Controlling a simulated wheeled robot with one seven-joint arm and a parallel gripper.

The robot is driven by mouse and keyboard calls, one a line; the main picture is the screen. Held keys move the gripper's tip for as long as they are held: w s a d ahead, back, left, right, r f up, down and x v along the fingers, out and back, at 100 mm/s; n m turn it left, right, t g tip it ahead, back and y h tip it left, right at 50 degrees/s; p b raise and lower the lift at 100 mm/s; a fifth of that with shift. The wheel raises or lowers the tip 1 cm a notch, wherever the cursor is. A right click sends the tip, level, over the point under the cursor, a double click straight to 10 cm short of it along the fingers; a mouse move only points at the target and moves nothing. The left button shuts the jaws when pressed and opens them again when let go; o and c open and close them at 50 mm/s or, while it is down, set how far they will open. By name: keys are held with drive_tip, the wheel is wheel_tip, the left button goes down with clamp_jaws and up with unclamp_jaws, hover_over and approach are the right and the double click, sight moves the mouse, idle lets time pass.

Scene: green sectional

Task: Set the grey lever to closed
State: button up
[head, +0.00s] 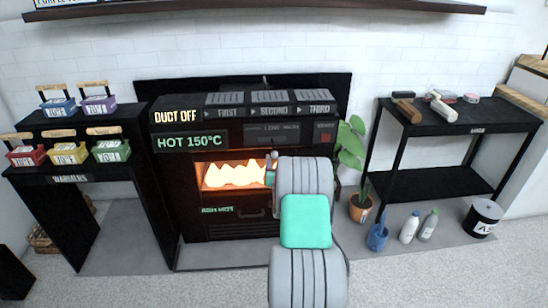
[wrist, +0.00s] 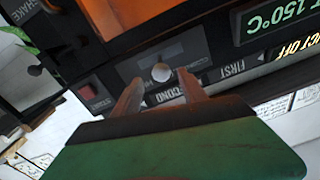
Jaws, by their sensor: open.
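The grey lever shows in the wrist view as a round pale grey knob (wrist: 161,72), seen nearly end-on, on a dark panel of the black stove (head: 225,226). My gripper (wrist: 159,84) is open, its two fingers on either side of the knob. I cannot tell whether either finger touches it. In the head view my arm stands in front of the stove's right part and hides most of the gripper. The lever's position, open or closed, cannot be read from here.
A lit firebox window (head: 232,174) glows below the stove's panel. A red button (wrist: 88,88) is beside the lever panel. A black rack with colored boxes (head: 62,151) stands left. A plant (head: 350,145) and a black table (head: 465,118) with tools stand right.

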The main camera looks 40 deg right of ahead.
sight(274, 149)
drive_tip(key=b+x, duration=0.1)
drive_tip(key=x, duration=0.6)
drive_tip(key=shift+a, duration=0.15)
drive_tip(key=shift+w+r, duration=0.1)
drive_tip(key=shift+w, duration=0.15)
drive_tip(key=shift+c, duration=0.3)
clamp_jaws()
idle(0.5)
